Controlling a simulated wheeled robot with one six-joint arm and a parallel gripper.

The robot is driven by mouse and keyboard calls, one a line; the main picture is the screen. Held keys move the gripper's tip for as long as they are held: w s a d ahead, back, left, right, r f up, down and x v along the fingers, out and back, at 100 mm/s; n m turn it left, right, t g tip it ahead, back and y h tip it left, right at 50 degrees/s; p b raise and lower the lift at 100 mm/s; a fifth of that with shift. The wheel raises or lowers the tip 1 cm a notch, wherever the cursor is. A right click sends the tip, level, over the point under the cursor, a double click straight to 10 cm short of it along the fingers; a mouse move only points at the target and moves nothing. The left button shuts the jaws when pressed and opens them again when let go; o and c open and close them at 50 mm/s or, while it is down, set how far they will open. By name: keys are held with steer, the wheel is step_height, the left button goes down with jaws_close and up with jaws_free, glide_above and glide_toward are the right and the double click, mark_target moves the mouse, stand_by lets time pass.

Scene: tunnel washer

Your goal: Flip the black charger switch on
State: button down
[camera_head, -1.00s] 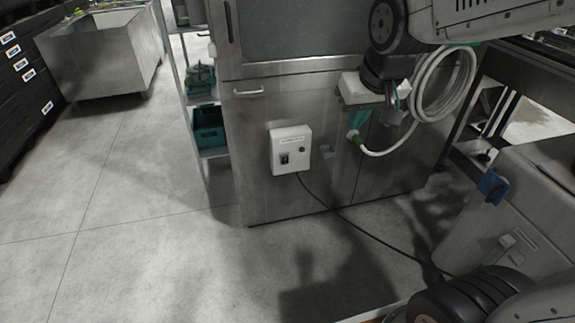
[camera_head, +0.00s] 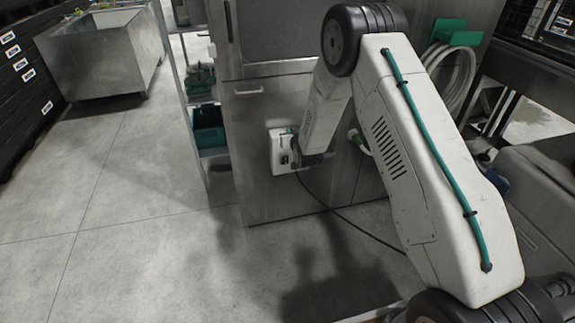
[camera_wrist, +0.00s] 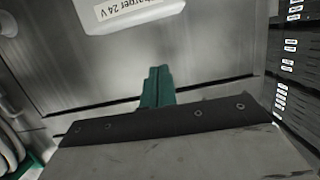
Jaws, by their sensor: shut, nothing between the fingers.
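The white charger box (camera_head: 278,152) is on the front of the metal cabinet, with my arm covering its right part in the head view. The black switch (camera_head: 284,159) shows small and dark beside my wrist; its position is too small to tell. In the wrist view the charger box (camera_wrist: 128,14) is cut off by the top edge, with its "Charger 24 V" label showing and the switch out of frame. My gripper (camera_wrist: 158,72) has its teal fingers together and empty, pointing towards the box. In the picture, a gap separates the fingertips from the box.
The metal cabinet (camera_head: 240,180) stands behind the box. A dark cable (camera_head: 345,218) runs from the box across the floor. A coiled hose (camera_head: 455,75) hangs at the right. Shelving with a teal bin (camera_head: 209,137) stands left of the cabinet. The floor at left is clear.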

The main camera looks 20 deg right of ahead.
mark_target(286, 158)
steer(key=s+f+t, duration=0.2)
steer(key=s+f, duration=0.2)
steer(key=f, duration=0.7)
steer(key=s+f+t, duration=0.3)
steer(key=s+f, duration=0.2)
steer(key=f, duration=0.6)
steer(key=shift+s, duration=0.3)
steer(key=shift+w+a, duration=0.1)
steer(key=w+r, duration=0.1)
steer(key=w, duration=0.3)
steer(key=w+r, duration=0.1)
steer(key=w, duration=0.4)
steer(key=w+r, duration=0.1)
steer(key=w, duration=0.3)
steer(key=shift+w, duration=0.25)
